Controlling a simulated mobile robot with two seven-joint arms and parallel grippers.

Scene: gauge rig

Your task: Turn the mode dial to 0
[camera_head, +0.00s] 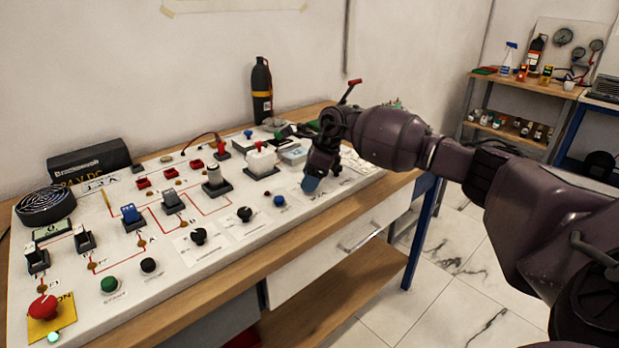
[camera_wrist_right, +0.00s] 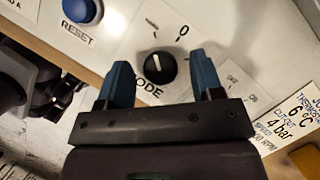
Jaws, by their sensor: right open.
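The mode dial (camera_wrist_right: 155,68) is a round black knob with a white mark, on a white panel with "MODE" printed beside it. In the right wrist view its mark points about straight up, between a small label at upper left and the "0" at upper right. My right gripper (camera_wrist_right: 159,88) is open, its two blue fingertips apart on either side of the dial's near side, with nothing between them clearly held. In the head view my right gripper (camera_head: 311,183) hangs over the panel's right part and hides the dial. My left gripper is not in view.
The blue RESET button (camera_wrist_right: 82,10) is left of the dial. Two black knobs (camera_head: 244,214) and (camera_head: 198,236), a red emergency button (camera_head: 42,307) and several switches sit on the same panel (camera_head: 235,240). A black bottle (camera_head: 262,90) stands behind.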

